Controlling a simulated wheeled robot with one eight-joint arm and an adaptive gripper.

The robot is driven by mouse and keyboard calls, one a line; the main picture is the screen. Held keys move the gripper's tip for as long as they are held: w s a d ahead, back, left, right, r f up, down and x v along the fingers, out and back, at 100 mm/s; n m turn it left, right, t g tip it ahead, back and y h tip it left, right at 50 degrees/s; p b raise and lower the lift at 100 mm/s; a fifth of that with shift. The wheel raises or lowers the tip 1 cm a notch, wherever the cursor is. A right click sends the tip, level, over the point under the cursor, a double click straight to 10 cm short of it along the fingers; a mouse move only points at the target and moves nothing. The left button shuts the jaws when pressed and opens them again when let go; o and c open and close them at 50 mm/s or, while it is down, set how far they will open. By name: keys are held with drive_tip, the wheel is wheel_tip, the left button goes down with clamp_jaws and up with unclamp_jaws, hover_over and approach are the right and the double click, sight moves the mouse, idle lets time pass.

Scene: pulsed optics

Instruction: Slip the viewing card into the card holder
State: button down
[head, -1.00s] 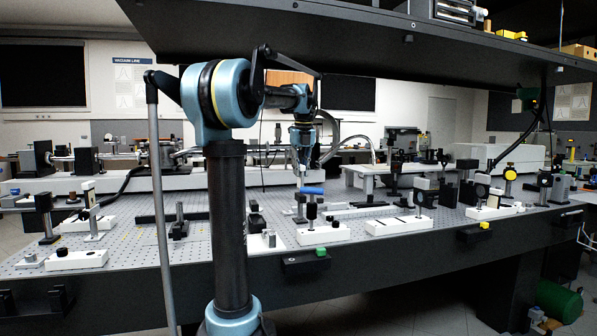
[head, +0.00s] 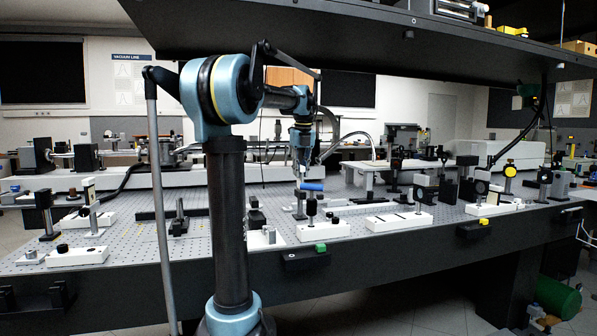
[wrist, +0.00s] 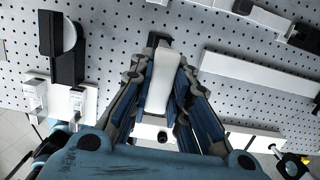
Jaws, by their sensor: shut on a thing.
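My gripper (wrist: 160,92) is shut on a white, flat, round-ended piece that looks like the viewing card (wrist: 160,78), between its blue-lined fingers in the wrist view. The card's far end lies over a dark part (wrist: 158,40); I cannot tell whether they touch. In the head view my gripper (head: 303,172) points down over the optical table. A bright blue bar (head: 313,187) shows by its fingertips, just above a black post (head: 312,208). I cannot clearly identify the card holder; a white block with dark slots (head: 398,222) stands to the right.
A white base (head: 322,232) stands at the table's front edge below my gripper. A black mount with a half-round white plate (wrist: 68,42) stands left in the wrist view. Mounted optics (head: 482,187) crowd the right. A dark shelf (head: 400,50) hangs overhead.

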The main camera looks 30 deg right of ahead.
drive_tip(key=shift+f, duration=0.15)
drive_tip(key=shift+f, duration=0.55)
drive_tip(key=c, duration=1.4)
unclamp_jaws()
drive_tip(key=shift+c, duration=0.2)
drive_tip(key=shift+r, duration=0.15)
drive_tip(key=r, duration=0.3)
drive_tip(key=s+r, duration=0.1)
drive_tip(key=r, duration=0.7)
drive_tip(key=shift+s+a+r, duration=0.15)
drive_tip(key=shift+s+a, duration=0.05)
drive_tip(key=shift+s, duration=0.05)
wheel_tip(320, 180, up, 4)
drive_tip(key=shift+r, duration=0.15)
